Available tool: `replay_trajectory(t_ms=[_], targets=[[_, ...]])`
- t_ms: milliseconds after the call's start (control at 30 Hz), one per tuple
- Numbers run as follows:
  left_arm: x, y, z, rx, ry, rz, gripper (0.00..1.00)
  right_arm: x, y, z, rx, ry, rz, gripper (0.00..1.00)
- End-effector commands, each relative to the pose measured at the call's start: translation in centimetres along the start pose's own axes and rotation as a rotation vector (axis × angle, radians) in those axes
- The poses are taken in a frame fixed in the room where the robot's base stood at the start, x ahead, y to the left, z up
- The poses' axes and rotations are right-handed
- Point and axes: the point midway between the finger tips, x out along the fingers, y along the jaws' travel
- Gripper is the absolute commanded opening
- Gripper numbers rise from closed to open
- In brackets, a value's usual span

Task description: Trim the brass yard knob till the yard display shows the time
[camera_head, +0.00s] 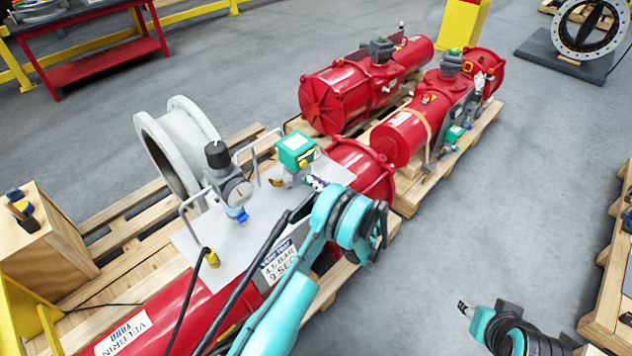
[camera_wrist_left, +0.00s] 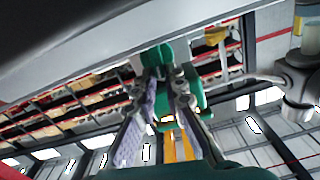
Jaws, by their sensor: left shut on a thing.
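A teal box with a pale face (camera_head: 297,147), which looks like the yard display, stands on the grey plate of the near red actuator; its reading is too small to make out. My left gripper (camera_head: 316,183) is at the box's lower right side, shut on a small part that its fingers mostly hide, apparently the brass knob. In the left wrist view my left fingers (camera_wrist_left: 163,95) close in front of green parts of the box (camera_wrist_left: 195,88). A brass-coloured fitting (camera_head: 277,182) shows left of the fingers. My right gripper (camera_head: 465,309) is far off at lower right, its opening unclear.
A round gauge (camera_head: 238,192) and a black-knobbed regulator (camera_head: 217,155) stand left of the box, between bent grey rails. A label reading 4.5 bar, 9 sec (camera_head: 279,260) is on the plate's front. Two red actuators (camera_head: 365,85) lie on pallets behind.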

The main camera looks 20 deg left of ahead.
Motion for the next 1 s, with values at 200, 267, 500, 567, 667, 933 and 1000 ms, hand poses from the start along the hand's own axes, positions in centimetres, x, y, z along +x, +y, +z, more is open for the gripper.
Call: replay_trajectory(t_ms=[200,267,500,567,667,933,1000], targets=[[0.0,0.4,0.1,0.186,-0.001,0.0,0.0,0.0,0.0,0.0,0.0,0.0,0.0,0.4],[0.0,0.5,0.1,0.243,-0.001,0.0,0.0,0.0,0.0,0.0,0.0,0.0,0.0,0.4],[0.0,0.9,0.2,0.472,-0.001,0.001,0.0,0.0,0.0,0.0,0.0,0.0,0.0,0.4],[0.0,1.0,0.3,0.529,-0.001,0.001,0.0,0.0,0.0,0.0,0.0,0.0,0.0,0.4],[0.0,1.1,0.4,0.623,-0.001,0.001,0.0,0.0,0.0,0.0,0.0,0.0,0.0,0.4],[0.0,1.5,0.7,0.88,-0.001,0.001,0.0,0.0,0.0,0.0,0.0,0.0,0.0,0.4],[0.0,1.5,0.8,0.946,-0.001,0.001,0.0,0.0,0.0,0.0,0.0,0.0,0.0,0.4]])
